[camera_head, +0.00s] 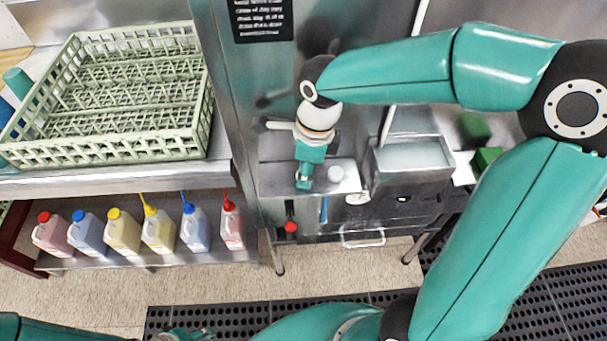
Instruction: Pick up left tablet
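My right gripper (304,183) points down over the left part of a steel ledge (272,180) in front of the machine. Its fingertips are small and close to the ledge, and I cannot tell whether they are apart or hold something. A round white piece, perhaps a tablet (336,173), lies on the ledge just right of the gripper. I see no second tablet clearly; one could be hidden at the fingertips. A teal part at the bottom edge looks like my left gripper (188,334), mostly cut off, far from the ledge.
A pale green dish rack (105,150) stands on the left counter. Several coloured bottles (122,232) line the shelf below. A steel basin (412,155) is right of the ledge. A red knob (291,227) is below. Black perforated mats (200,318) cover the near floor.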

